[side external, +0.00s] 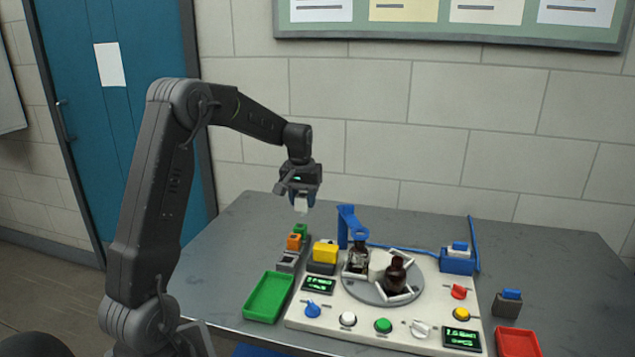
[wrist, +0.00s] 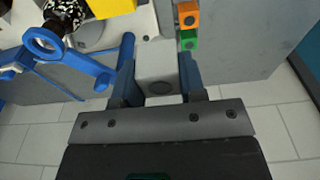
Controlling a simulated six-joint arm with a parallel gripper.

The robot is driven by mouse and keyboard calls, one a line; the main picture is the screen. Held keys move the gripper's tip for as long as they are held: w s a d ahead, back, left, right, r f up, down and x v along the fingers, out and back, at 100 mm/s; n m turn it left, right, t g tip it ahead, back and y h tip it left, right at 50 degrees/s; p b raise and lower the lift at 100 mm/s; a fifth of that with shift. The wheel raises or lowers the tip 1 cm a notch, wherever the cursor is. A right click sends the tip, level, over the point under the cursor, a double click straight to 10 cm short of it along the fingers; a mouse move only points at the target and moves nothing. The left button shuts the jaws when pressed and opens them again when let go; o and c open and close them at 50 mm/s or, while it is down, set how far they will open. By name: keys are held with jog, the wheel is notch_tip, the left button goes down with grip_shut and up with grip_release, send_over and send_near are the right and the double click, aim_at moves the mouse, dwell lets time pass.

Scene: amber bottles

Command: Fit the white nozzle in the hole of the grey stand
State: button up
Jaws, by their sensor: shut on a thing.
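My gripper (side external: 301,197) is raised above the far left part of the table, pointing down, its blue fingers shut on the white nozzle (side external: 301,205). In the wrist view the white nozzle (wrist: 157,66) is a pale block between the two fingers (wrist: 157,82), with a round mark on its near face. A small grey block (side external: 287,262), which looks like the grey stand, is on the table left of the white panel, below and nearer the camera than my gripper. Its hole is too small to make out. I cannot pick the stand out in the wrist view.
An orange block (side external: 294,242) and a green block (side external: 300,230) line up behind the grey block. A blue arm (side external: 351,222) rises right of my gripper. A yellow block (side external: 325,251), a turntable with a brown bottle (side external: 395,275) and a green tray (side external: 268,297) are close by.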

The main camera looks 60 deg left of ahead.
jog(key=shift+s+a+f, duration=0.5)
jog(key=shift+s+f, duration=0.15)
jog(key=shift+f, duration=1.75)
jog(key=shift+s+a+f, duration=0.55)
jog(key=shift+s+f, duration=0.05)
jog(key=shift+f, duration=1.75)
jog(key=shift+s+a+f, duration=0.5)
jog(key=shift+s+f, duration=0.15)
jog(key=shift+f, duration=1.75)
jog(key=shift+f, duration=1.35)
jog(key=o, duration=1.4)
jog(key=shift+r, duration=0.1)
jog(key=shift+r, duration=2.9)
